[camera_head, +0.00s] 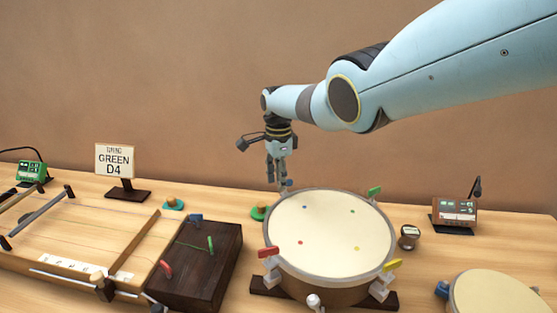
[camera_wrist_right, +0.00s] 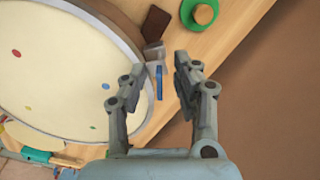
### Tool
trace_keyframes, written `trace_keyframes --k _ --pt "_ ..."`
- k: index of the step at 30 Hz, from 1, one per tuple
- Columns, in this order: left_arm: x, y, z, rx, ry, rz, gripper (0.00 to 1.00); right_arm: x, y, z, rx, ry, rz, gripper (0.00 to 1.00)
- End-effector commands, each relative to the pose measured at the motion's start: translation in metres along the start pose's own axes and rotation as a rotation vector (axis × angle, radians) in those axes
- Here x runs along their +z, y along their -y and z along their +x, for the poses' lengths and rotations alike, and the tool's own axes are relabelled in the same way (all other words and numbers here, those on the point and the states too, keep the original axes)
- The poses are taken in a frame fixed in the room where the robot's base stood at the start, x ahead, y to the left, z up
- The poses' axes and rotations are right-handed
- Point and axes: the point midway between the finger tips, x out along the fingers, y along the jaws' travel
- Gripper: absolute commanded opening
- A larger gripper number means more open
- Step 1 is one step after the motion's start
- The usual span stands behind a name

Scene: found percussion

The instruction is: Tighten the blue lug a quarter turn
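The drum (camera_head: 330,230) has a cream head and coloured lugs around its rim. The blue lug (camera_head: 288,183) is at the far left of the rim, mostly hidden by my right gripper (camera_head: 277,175), which points down there. In the right wrist view the blue lug (camera_wrist_right: 158,82) shows as a narrow upright handle between the two fingers of the right gripper (camera_wrist_right: 162,75). The fingers are open, with a gap on each side of the lug. How deep the fingers reach around it is hard to tell. My left gripper is not in view.
Other lugs are green (camera_head: 375,192), red (camera_head: 268,252) and yellow (camera_head: 391,265). A green round piece (camera_head: 259,212) lies by the drum. A dark box (camera_head: 205,270) with coloured pegs stands left. A sign (camera_head: 115,160) reads GREEN D4. A small device (camera_head: 456,211) stands right.

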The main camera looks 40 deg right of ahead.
Motion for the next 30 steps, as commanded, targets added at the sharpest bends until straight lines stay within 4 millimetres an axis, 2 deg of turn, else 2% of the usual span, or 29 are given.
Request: trace_keyframes --k 5,13,18,23,30 --pt "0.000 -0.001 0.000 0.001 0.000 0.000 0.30 0.000 0.000 -0.017 -0.003 0.000 -0.001 0.30" --pt "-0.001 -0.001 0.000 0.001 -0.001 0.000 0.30 0.000 0.001 -0.077 -0.005 0.000 -0.001 0.30" --pt "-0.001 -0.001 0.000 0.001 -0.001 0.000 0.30 0.000 0.000 -0.104 -0.003 0.000 0.000 0.30" --pt "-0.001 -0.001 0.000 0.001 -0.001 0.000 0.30 -0.001 0.000 -0.114 -0.001 -0.001 0.001 0.30" --pt "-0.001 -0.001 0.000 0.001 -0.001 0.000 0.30 -0.001 0.000 -0.115 0.000 -0.001 0.001 0.30"
